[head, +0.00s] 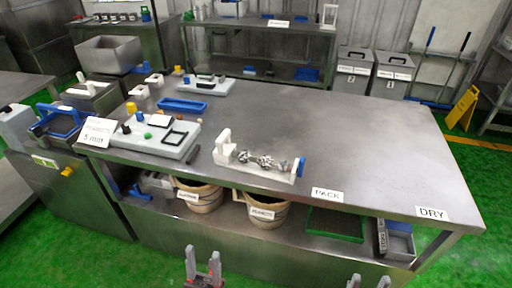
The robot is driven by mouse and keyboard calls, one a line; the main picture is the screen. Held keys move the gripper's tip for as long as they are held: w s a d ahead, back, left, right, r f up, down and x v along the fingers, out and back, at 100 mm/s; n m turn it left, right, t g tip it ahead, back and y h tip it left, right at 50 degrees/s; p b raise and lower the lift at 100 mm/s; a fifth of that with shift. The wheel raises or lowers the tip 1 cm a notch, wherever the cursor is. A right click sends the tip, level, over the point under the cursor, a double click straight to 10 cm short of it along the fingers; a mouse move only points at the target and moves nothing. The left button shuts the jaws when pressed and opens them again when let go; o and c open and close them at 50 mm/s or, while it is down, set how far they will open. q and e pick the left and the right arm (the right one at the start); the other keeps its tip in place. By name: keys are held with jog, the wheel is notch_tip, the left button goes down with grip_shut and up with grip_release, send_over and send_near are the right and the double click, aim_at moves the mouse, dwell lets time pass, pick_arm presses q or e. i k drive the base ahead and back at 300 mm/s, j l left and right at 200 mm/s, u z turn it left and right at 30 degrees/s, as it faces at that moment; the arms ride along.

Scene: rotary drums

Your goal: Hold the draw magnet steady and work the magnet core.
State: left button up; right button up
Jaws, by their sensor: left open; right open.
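What looks like the draw magnet (226,152) lies on the steel table, a white body with an upright block at its left end. Clumps of shiny metal pieces (265,161) sit along its middle. A blue end piece (301,167) at its right end looks like the magnet core's handle; the core itself is not visible. My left gripper (202,252) is open and empty, low in front of the table and apart from the magnet. My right gripper (369,281) is open at the bottom edge, further right, mostly cut off and also apart from it.
A grey panel (150,146) with small knobs and a blue tray (184,105) are left of the magnet. PACK (327,194) and DRY (432,213) labels mark the front edge. Buckets (198,196) and a green tray (335,224) sit below. The tabletop's right side is clear.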

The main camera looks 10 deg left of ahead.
aim_at(226, 155)
jog(key=i+j+z, duration=0.15)
jog(key=i+j, duration=0.5)
jog(key=i, duration=0.05)
